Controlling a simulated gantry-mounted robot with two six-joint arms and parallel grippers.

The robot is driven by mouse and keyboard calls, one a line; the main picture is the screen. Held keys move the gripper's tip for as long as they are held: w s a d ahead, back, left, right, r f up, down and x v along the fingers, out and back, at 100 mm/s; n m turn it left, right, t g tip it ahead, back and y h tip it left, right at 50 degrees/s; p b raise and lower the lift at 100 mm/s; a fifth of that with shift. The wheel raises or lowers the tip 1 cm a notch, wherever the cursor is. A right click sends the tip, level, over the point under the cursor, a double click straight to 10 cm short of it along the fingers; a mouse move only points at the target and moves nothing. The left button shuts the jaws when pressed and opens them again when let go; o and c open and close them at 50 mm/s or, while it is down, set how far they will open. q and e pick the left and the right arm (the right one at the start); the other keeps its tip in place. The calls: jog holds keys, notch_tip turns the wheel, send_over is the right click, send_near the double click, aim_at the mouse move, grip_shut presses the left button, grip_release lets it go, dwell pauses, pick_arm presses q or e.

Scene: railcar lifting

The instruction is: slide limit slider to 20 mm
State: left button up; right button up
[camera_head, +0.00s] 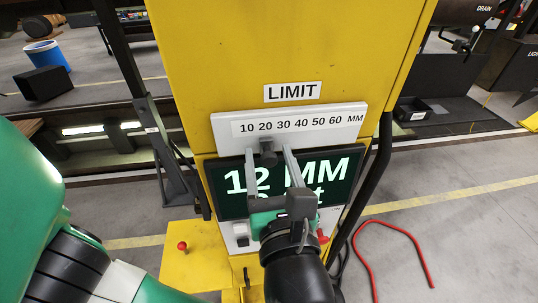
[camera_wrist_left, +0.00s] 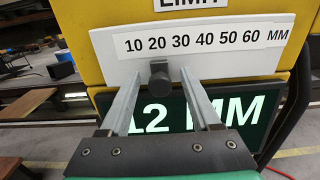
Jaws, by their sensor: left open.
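The limit slider's dark knob (camera_head: 267,153) sits on the white scale panel (camera_head: 225,134), below the printed row from 10 to 60 MM. It also shows in the wrist view (camera_wrist_left: 159,75), where it appears below the 20; the viewing angle makes its exact setting hard to judge. The display (camera_head: 335,180) below reads 12 MM, with a lower line partly hidden by my gripper. My left gripper (camera_head: 267,149) is open, its two fingers reaching up to either side of the knob, with gaps visible in the wrist view. My right gripper is out of view.
The yellow cabinet (camera_head: 200,60) carries a LIMIT label (camera_head: 292,92) above the scale. A white switch (camera_head: 241,234) and a red knob (camera_head: 322,236) are below the display. Black bent bars flank the cabinet. A red hose (camera_head: 415,245) lies on the floor.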

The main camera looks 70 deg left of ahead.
pick_arm(q)
jog(key=s+d+b, duration=0.1)
jog(key=d+b, duration=0.1)
jog(key=d, duration=0.8)
jog(key=shift+s+d, duration=0.15)
jog(key=shift+d, duration=0.25)
